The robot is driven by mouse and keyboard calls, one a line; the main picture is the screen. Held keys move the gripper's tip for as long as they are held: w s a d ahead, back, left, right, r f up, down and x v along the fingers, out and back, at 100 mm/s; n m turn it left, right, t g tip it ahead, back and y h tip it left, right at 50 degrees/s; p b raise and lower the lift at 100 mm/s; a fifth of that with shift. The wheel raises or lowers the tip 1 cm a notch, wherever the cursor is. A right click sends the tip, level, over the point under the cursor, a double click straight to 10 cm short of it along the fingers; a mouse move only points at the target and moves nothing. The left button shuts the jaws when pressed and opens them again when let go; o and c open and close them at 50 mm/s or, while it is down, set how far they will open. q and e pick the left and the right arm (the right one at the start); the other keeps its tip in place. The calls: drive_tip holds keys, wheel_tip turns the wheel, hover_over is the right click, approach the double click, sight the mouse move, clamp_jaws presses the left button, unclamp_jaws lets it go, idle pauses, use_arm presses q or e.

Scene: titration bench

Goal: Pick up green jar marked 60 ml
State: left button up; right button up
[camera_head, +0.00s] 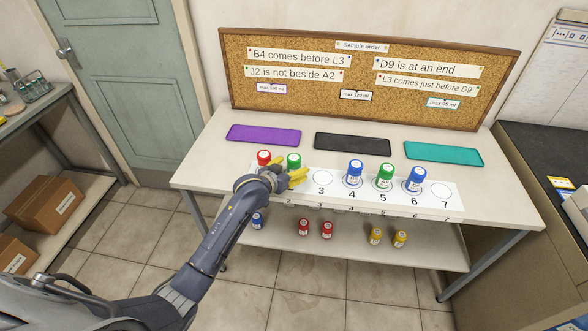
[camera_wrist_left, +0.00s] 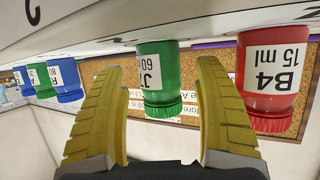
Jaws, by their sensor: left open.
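A green jar (camera_head: 293,160) stands near position 2 of the white numbered strip (camera_head: 323,190) on the table. In the left wrist view, which is upside down, the green jar (camera_wrist_left: 158,75) has a label starting with J and "60" below; the rest is hard to read. My left gripper (camera_head: 290,177) is open in front of this jar. In the left wrist view its yellow fingers (camera_wrist_left: 160,105) point toward the strip, one on each side of the jar, with visible gaps and no contact.
A red jar (camera_wrist_left: 270,75) marked B4 15 ml stands close beside the green one. Blue, green and blue jars (camera_head: 384,176) stand at positions 4 to 6. Purple, black (camera_head: 352,144) and teal mats lie behind. Several jars stand on the lower shelf (camera_head: 340,248).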

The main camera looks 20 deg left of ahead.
use_arm(q)
drive_tip(key=shift+x, duration=0.95)
drive_tip(key=c, duration=1.3)
